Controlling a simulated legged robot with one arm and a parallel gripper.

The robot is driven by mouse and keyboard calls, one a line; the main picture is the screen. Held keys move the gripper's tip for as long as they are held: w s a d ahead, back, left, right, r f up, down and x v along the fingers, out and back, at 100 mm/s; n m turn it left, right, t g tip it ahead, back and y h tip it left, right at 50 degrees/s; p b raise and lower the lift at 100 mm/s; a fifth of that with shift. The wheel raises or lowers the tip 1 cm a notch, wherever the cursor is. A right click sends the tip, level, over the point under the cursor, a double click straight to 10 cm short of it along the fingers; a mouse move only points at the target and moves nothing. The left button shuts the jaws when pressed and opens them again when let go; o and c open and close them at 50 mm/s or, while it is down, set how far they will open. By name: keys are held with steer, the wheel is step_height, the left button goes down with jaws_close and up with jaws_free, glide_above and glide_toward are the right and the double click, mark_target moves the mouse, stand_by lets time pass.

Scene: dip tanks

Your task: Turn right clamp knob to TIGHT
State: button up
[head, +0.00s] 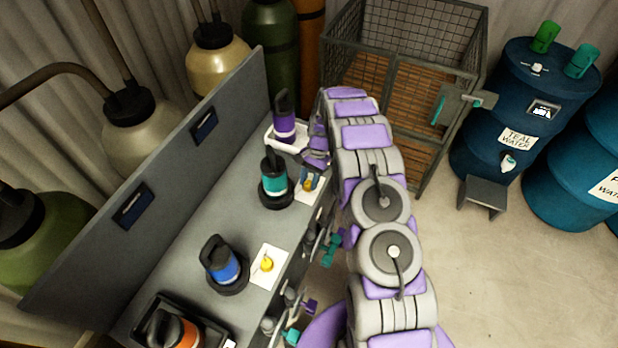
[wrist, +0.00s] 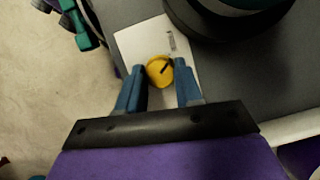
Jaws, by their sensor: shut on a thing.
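The right clamp knob (wrist: 157,74) is a yellow round knob with a dark pointer mark, on a white plate (wrist: 130,42). In the wrist view the mark slants up and to the right; the small print on the plate is unreadable. My gripper (wrist: 159,67) has its two blue fingers on either side of the knob and is shut on it. In the head view my gripper (head: 309,182) is over the white plate beside the teal bottle (head: 273,178), and the knob is mostly hidden there. Another yellow knob (head: 266,264) sits on a white plate beside the blue bottle (head: 222,262).
The teal bottle stands in a dark round base close to my gripper. A purple bottle (head: 284,118) in a white tray stands behind it. An orange-banded bottle (head: 173,330) is at the near end. A wire cage (head: 405,60) and blue drums (head: 520,110) stand beyond the bench.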

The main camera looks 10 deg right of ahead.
steer(key=m+p, duration=0.1)
steer(key=m, duration=0.1)
steer(key=m+t+y+p, duration=0.1)
steer(key=m+p, duration=0.1)
steer(key=shift+s+r+t+p, duration=0.1)
steer(key=shift+r+t+p, duration=0.1)
steer(key=shift+t+p, duration=0.1)
steer(key=m+t+p, duration=0.1)
steer(key=m, duration=0.1)
steer(key=m+p, duration=0.2)
steer(key=m, duration=0.1)
steer(key=shift+s+t, duration=0.15)
steer(key=shift+t, duration=0.25)
steer(key=m+t+p, duration=0.1)
steer(key=m, duration=0.1)
steer(key=shift+m+p, duration=0.3)
steer(key=shift+f+m+t+p, duration=0.15)
steer(key=shift+m+t, duration=0.3)
steer(key=shift+m, duration=0.7)
steer(key=shift+r+m+t+p, duration=0.15)
steer(key=shift+m+t, duration=0.3)
steer(key=shift+m, duration=0.7)
steer(key=shift+f+h, duration=0.1)
steer(key=shift+h, duration=0.2)
steer(key=o, duration=1)
steer(key=shift+f, duration=0.1)
steer(key=shift+s, duration=0.1)
steer(key=p+v, duration=0.2)
steer(key=v, duration=1.5)
